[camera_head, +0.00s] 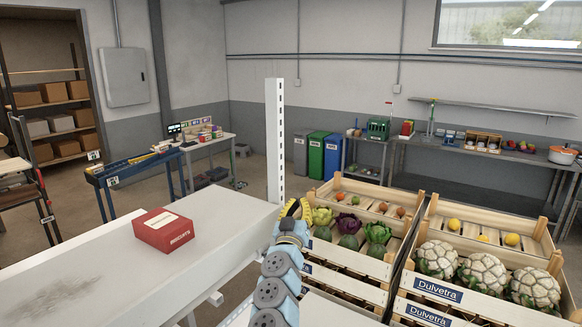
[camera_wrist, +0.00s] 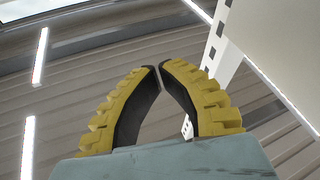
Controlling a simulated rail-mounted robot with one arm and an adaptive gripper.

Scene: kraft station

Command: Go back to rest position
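My gripper (camera_head: 296,208) has yellow ridged fingers and stands raised beside the white perforated post, at the right end of the white shelf. In the wrist view its two fingers (camera_wrist: 159,67) lean together and their tips all but meet, with nothing held between them. The wrist view looks up at the ceiling and its light strips, so the gripper points upward. A red box (camera_head: 163,230) lies on the white shelf (camera_head: 100,268), to the left of my gripper and apart from it.
The white post (camera_head: 275,140) stands close to my gripper. Wooden crates of vegetables (camera_head: 350,270) are just to the right, with cauliflowers (camera_head: 482,272) in another. A blue table (camera_head: 130,170), bins (camera_head: 316,155) and a long bench (camera_head: 470,155) are farther back.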

